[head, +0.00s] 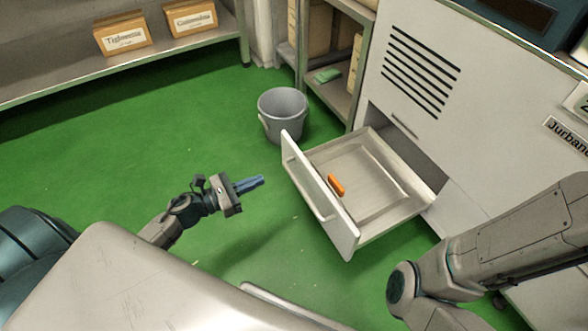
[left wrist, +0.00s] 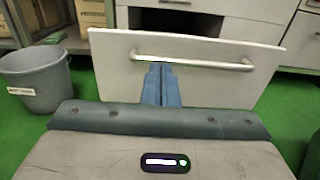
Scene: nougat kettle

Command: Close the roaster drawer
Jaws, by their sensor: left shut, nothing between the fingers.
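The roaster drawer (head: 372,180) is pulled out of the white roaster cabinet (head: 420,90), with an orange object (head: 336,184) lying inside it. Its white front panel (head: 318,194) carries a bar handle, and the handle (left wrist: 190,62) shows clearly in the left wrist view. My left gripper (head: 262,181) is shut and empty, its blue fingers pointing at the outer face of the drawer front with a small gap in the head view. In the left wrist view the fingertips (left wrist: 159,68) overlap the handle's left part; contact cannot be told. My right gripper is not in view; only my right arm shows.
A grey bucket (head: 284,114) stands on the green floor just beyond the drawer's far corner. A shelf (head: 335,90) stands beside the cabinet. Another shelf with labelled boxes (head: 122,34) runs along the back left. The floor left of the drawer is clear.

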